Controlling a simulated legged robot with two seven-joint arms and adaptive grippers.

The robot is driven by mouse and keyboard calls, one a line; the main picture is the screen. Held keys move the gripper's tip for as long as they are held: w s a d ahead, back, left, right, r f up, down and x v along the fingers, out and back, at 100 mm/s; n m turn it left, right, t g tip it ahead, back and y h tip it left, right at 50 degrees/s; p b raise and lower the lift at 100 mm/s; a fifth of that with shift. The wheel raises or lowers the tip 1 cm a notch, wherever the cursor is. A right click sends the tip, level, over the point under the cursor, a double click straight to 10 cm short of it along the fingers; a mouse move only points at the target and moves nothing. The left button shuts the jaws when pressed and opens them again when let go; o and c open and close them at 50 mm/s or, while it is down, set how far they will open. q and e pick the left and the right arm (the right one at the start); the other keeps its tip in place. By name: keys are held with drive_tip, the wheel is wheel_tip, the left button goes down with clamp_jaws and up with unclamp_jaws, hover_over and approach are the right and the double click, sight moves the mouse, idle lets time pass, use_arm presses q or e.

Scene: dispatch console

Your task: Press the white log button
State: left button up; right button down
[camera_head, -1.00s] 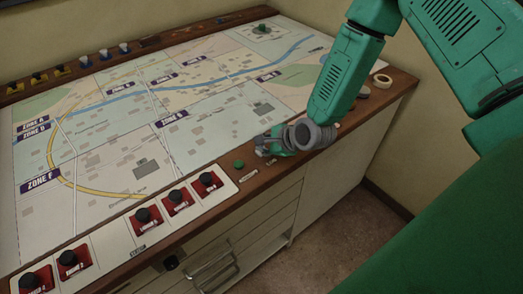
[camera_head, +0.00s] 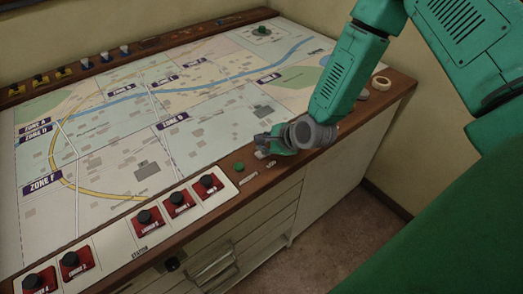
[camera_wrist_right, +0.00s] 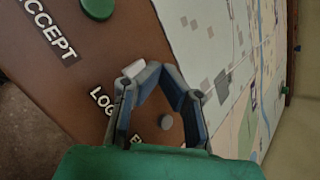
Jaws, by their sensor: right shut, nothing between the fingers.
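The white log button (camera_wrist_right: 134,69) shows in the wrist view beside the fingertips, near the printed LOG label (camera_wrist_right: 102,98). My right gripper (camera_wrist_right: 157,70) is shut and empty, its fingertips together just beside the button. I cannot tell whether they touch it. In the head view the right gripper (camera_head: 264,142) is low over the console's front wooden edge, and a pale bit of the button (camera_head: 260,154) shows just under it. My left gripper is not in view.
A green button (camera_head: 239,167) with an ACCEPT label lies left of the gripper. A grey round button (camera_wrist_right: 165,122) shows between the finger links. Red switches (camera_head: 179,202) line the front left. The zone map (camera_head: 150,120) fills the desk.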

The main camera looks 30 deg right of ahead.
wheel_tip(320, 180, up, 5)
drive_tip(key=p, duration=0.4)
idle(0.3)
idle(0.7)
